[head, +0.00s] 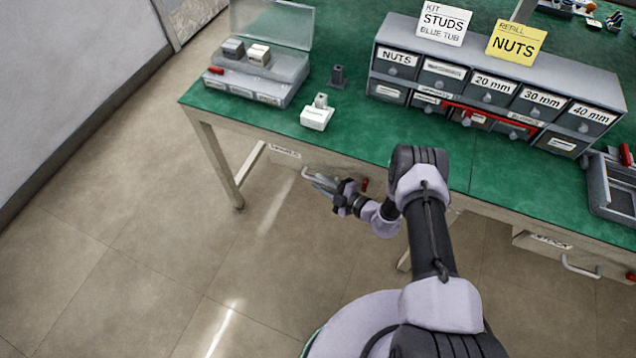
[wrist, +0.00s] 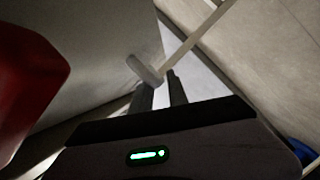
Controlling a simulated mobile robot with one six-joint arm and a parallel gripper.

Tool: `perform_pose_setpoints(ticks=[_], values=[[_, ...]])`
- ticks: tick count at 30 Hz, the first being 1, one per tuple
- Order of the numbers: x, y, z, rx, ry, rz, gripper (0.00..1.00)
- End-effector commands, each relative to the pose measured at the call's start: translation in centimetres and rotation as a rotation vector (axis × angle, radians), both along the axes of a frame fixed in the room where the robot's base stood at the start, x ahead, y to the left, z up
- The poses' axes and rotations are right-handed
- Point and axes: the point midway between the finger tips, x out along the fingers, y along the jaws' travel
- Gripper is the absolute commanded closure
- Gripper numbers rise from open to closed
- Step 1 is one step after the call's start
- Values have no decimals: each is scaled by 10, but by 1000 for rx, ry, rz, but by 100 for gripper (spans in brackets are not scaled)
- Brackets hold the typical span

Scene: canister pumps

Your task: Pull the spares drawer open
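The drawer under the left part of the bench (head: 283,153) has a small label too blurred to read surely and looks shut. Its pale bar handle (head: 305,174) is partly hidden behind my gripper (head: 322,184). In the wrist view the drawer front (wrist: 105,50) fills the upper left, and the handle (wrist: 145,71) shows at the fingertips. My gripper (wrist: 162,88) has its two dark fingers apart, with a gap between them. The handle appears at the left fingertip; I cannot tell whether it touches or lies between the fingers.
A red part (wrist: 28,75) is close on the left in the wrist view. A bench leg (head: 223,165) stands left of the drawer. Another handled drawer (head: 548,243) is under the right of the green bench top (head: 360,131). The floor (head: 150,240) in front is clear.

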Motion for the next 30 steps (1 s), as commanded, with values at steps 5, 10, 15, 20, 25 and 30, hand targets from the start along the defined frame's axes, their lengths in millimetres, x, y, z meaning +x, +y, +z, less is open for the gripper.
perform_pose_setpoints(ticks=[5, 10, 15, 20, 25, 30], values=[[9, 11, -3, 0, -1, 1, 80], [10, 13, -3, 1, 0, 1, 80], [10, 13, -3, 1, 0, 1, 90], [10, 13, -3, 1, 0, 1, 100], [10, 13, -3, 0, -1, 1, 100], [10, 12, -3, 0, -1, 1, 100]])
